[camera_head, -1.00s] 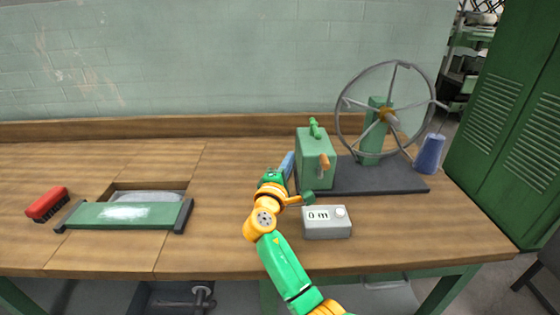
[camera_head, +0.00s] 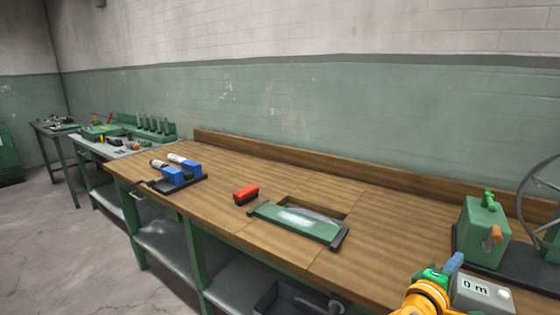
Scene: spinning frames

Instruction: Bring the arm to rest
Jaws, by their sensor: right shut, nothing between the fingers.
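My right arm comes in at the bottom right in orange and green, and its right gripper (camera_head: 452,264) shows blue fingers that are shut and empty. It is over the front right part of the wooden bench, just left of a grey box with a display reading "0 m" (camera_head: 484,293). I cannot tell whether it touches the box. My left gripper is out of view.
A green box with an orange handle (camera_head: 484,230) and part of a spoked wheel (camera_head: 543,190) stand at the right. The bench middle (camera_head: 380,230) is clear.

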